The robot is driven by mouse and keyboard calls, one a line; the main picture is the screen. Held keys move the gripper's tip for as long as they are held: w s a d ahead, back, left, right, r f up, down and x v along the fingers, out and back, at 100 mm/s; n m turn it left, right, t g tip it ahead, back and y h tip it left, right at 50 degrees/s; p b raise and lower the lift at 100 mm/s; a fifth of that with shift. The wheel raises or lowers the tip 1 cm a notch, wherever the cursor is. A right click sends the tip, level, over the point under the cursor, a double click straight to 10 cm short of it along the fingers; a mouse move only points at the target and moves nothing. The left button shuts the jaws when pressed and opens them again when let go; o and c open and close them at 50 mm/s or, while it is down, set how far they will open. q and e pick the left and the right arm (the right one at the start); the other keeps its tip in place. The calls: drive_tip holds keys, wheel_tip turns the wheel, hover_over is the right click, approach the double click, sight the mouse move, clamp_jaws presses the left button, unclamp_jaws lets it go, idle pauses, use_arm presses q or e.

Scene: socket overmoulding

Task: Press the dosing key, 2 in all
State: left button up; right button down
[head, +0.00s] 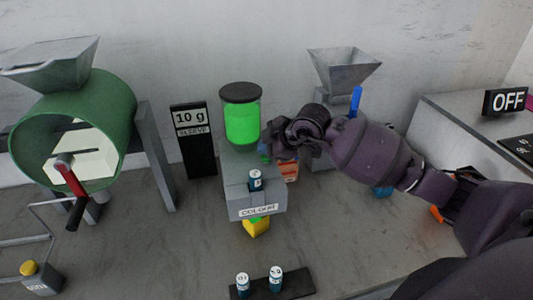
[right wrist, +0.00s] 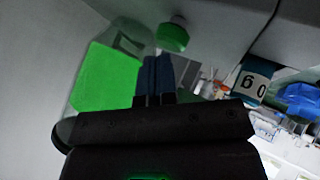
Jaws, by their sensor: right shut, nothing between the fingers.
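The colour dosing unit (head: 238,200) stands mid-bench, a grey box with a label on its front and a clear canister (head: 242,122) of bright green material on top. The canister also fills the left of the right wrist view (right wrist: 105,80). A round green button, seemingly the dosing key (right wrist: 173,36), shows just beyond my fingertips in the right wrist view; I cannot tell whether they touch it. My right gripper (head: 267,143) is shut and empty, beside the canister on its right; its fingers show in the wrist view (right wrist: 156,72). My left gripper is not in view.
A labelled vial (head: 256,181) stands on the unit's front. A yellow block (head: 256,228) is below it. Two vials stand on a dark strip (head: 298,283) in front. A "10 g" sign (head: 192,140) and green drum (head: 112,105) are left. A hopper (head: 344,70) is behind my right arm.

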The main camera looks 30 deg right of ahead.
drive_tip(key=shift+r+p, duration=0.35)
drive_tip(key=shift+r, duration=0.25)
drive_tip(key=shift+r+p, duration=0.4)
drive_tip(key=shift+r, duration=0.1)
drive_tip(key=shift+r+p, duration=1.55)
drive_tip(key=shift+r, duration=0.45)
